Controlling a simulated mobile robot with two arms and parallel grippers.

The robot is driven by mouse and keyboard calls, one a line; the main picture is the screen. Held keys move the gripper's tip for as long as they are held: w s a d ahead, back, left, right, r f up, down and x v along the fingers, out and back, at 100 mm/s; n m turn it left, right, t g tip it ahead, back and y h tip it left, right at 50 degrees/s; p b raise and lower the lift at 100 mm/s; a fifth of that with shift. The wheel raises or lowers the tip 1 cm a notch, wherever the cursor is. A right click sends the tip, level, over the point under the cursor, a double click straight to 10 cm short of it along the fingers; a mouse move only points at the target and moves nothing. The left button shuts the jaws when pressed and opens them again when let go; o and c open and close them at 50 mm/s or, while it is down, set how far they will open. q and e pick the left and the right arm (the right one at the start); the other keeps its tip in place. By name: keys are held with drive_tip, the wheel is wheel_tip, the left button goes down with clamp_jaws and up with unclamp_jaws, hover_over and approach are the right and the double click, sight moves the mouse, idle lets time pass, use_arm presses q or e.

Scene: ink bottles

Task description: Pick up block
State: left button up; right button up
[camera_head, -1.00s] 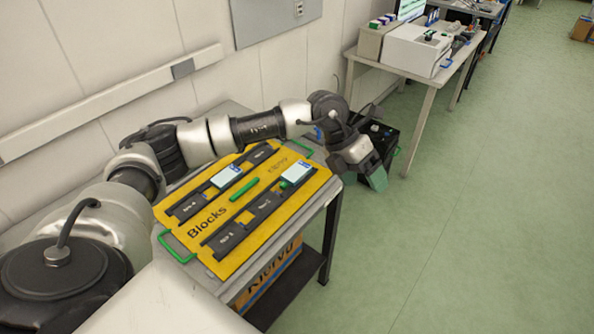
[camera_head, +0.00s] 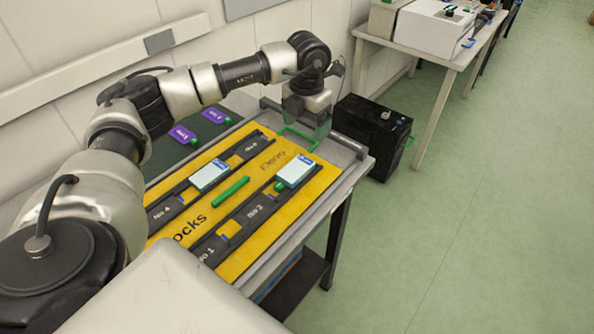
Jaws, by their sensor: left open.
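Two pale blocks with blue-marked labels lie on dark rails of the yellow "Blocks" board (camera_head: 262,220). One block (camera_head: 209,175) is on the back-left rail, and the other block (camera_head: 295,170) is on the right rail, a green piece beside it. My left gripper (camera_head: 307,128) points down over the board's far end, by the green handle (camera_head: 299,141), beyond the right block and apart from both blocks. It is open, though its fingers show poorly. My right gripper is out of view.
A green bar (camera_head: 230,192) lies on the board between the rails. Purple-labelled pieces (camera_head: 182,134) lie on a dark surface near the wall. A black case (camera_head: 372,135) stands beyond the table, and green floor is clear at right.

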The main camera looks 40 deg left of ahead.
use_arm(q)
hover_over(305, 160)
drive_tip(key=f, duration=0.4)
drive_tip(key=shift+w+a, duration=0.2)
drive_tip(key=shift+s+d+f+p, duration=0.1)
drive_tip(key=shift+f+p, duration=0.3)
drive_tip(key=shift+f, duration=1)
drive_tip(key=shift+s+d+f+p, duration=0.1)
drive_tip(key=shift+f+p, duration=0.3)
drive_tip(key=shift+f, duration=1)
drive_tip(key=c, duration=1.1)
drive_tip(key=shift+o, duration=0.2)
drive_tip(key=shift+r, duration=0.15)
